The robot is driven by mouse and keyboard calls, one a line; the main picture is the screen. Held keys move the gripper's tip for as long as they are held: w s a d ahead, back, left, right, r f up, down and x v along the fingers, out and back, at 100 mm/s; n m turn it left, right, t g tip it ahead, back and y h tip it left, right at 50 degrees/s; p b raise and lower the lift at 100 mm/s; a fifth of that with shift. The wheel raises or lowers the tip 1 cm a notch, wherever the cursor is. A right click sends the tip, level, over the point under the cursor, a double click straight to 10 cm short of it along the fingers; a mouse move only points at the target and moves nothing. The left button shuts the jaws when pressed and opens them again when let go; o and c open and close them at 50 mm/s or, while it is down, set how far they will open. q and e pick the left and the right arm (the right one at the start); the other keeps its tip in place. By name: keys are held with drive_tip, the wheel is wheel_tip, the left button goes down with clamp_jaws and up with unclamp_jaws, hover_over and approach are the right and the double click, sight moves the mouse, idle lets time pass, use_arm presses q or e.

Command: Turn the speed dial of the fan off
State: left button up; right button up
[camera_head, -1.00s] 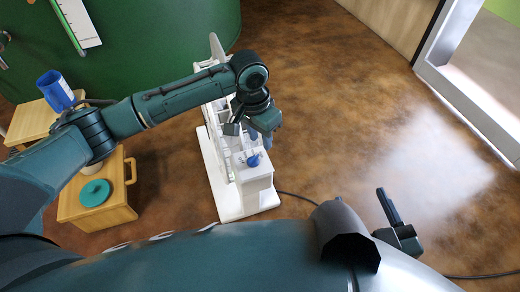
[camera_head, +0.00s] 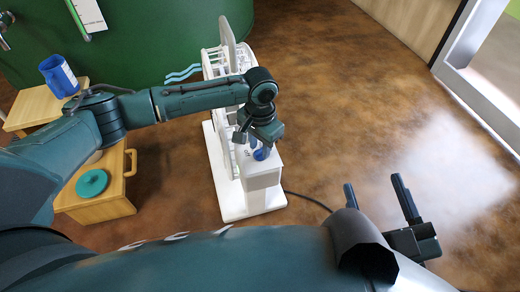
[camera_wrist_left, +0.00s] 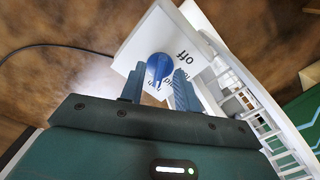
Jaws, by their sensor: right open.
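The fan is a white upright unit with a slatted frame on a flat white base (camera_head: 236,205). Its blue speed dial (camera_head: 261,154) sits on the white box at its near end. In the left wrist view the dial (camera_wrist_left: 160,68) is round with a ridge, beside printed "off" (camera_wrist_left: 188,55); other lettering is partly covered. My left gripper (camera_head: 254,142) is over the dial; in its wrist view its two fingers (camera_wrist_left: 158,86) stand apart on either side of the dial. Contact cannot be told. My right gripper (camera_head: 376,197) is open and empty at the lower right.
Wooden stands at the left hold a blue cup (camera_head: 59,76) and a teal disc (camera_head: 92,183). A green curved wall (camera_head: 140,40) stands behind. Light-blue wavy streaks (camera_head: 183,74) show left of the fan. A dark cable (camera_head: 308,198) runs across the floor. The right floor is clear.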

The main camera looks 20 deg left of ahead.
use_arm(q)
drive_tip(key=shift+f, duration=0.35)
drive_tip(key=shift+c, duration=0.3)
clamp_jaws()
